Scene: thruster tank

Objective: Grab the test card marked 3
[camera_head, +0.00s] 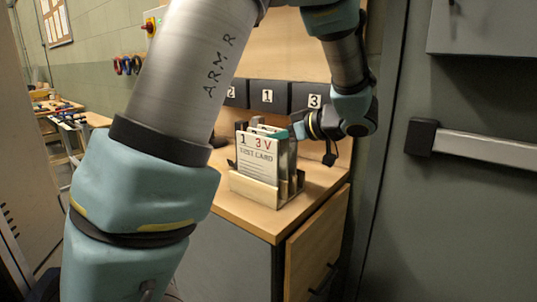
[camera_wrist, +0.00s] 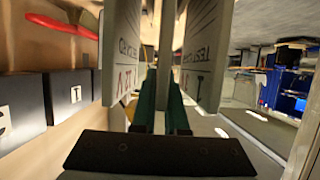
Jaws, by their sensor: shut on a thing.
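Several upright test cards stand in a wooden rack (camera_head: 252,190) on the cabinet top. The front card (camera_head: 258,158) is white and reads "1 3V TEST CARD"; the cards behind it are mostly hidden. My gripper (camera_head: 298,130) reaches into the rack's back part from the right. In the wrist view my gripper (camera_wrist: 162,112) has its green fingers shut on a thin card (camera_wrist: 163,60) seen edge-on. Its number cannot be read. Another card (camera_wrist: 122,50) stands to its left and one (camera_wrist: 206,55) to its right, both with red and black print.
A grey door with a push bar (camera_head: 485,146) is close on the right. The wooden cabinet top (camera_head: 277,220) is clear in front of the rack.

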